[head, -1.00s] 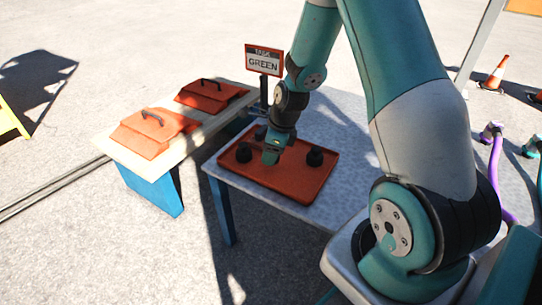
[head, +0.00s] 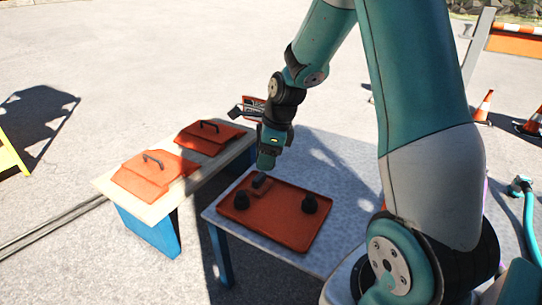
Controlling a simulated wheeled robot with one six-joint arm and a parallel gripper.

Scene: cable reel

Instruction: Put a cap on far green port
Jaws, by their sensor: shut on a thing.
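My gripper (head: 265,163) points down over the back edge of the orange tray (head: 290,239). Its jaws are shut on a small dark cap (head: 262,181), which shows just under the fingertips and above the tray. The fingertips are small here, so the exact grip is hard to see. Two more black caps stand on the tray, one at the left (head: 241,200) and one at the right (head: 310,203). I cannot make out a green port in this view. A teal hose end (head: 521,185) shows at the far right.
The tray lies on a grey table (head: 346,167). A wooden-topped bench (head: 108,183) at the left bears two orange lids with black handles, a near one (head: 150,178) and a far one (head: 208,139). Traffic cones (head: 484,106) stand at the back right.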

